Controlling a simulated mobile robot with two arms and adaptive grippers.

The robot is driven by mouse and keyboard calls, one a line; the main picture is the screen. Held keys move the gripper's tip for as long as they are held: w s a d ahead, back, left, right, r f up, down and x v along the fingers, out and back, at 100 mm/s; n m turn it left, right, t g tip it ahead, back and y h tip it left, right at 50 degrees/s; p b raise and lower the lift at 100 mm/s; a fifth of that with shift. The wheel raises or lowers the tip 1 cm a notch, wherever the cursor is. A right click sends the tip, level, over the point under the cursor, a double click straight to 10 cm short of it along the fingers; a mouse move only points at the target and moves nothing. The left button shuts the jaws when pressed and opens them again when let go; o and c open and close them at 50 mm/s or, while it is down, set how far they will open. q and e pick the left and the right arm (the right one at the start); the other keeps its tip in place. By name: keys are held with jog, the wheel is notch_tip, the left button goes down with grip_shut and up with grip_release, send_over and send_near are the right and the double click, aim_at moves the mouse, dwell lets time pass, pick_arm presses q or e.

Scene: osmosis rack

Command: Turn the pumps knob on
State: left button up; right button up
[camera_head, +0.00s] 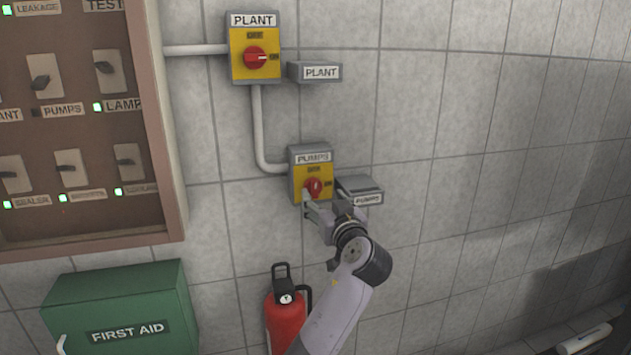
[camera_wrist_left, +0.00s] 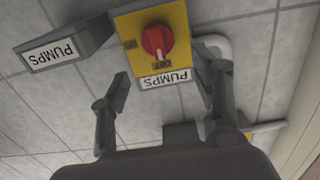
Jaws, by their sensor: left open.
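The pumps knob (camera_head: 314,188) is a red rotary handle on a yellow plate, in a grey switch box labelled PUMPS (camera_head: 312,158) on the tiled wall. The knob also shows in the left wrist view (camera_wrist_left: 157,40), which is upside down. Its handle stands about upright, in line with the mark on the PUMPS label side; another mark lies at its side. My left gripper (camera_head: 323,204) is open just in front of the box's lower part. In the left wrist view its fingers (camera_wrist_left: 166,72) are spread, with the knob beyond them, apparently untouched. My right gripper is out of view.
A small grey box labelled PUMPS (camera_head: 366,187) juts out right of the switch. The PLANT switch (camera_head: 254,50) is above, joined by a pipe (camera_head: 259,125). A breaker panel (camera_head: 160,120), green first aid box (camera_head: 120,310) and red extinguisher (camera_head: 285,318) are left and below.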

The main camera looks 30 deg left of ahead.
aim_at(316, 187)
pick_arm(q)
jog(key=p+x, duration=0.1)
jog(key=x, duration=0.5)
jog(key=shift+w+a+r, duration=0.1)
jog(key=shift+w, duration=0.05)
jog(key=shift+w+a+p, duration=0.35)
jog(key=shift+w+a, duration=0.1)
jog(key=shift+a, duration=0.05)
jog(key=shift+c, duration=0.3)
jog(key=c, duration=1.1)
jog(key=shift+o, duration=0.2)
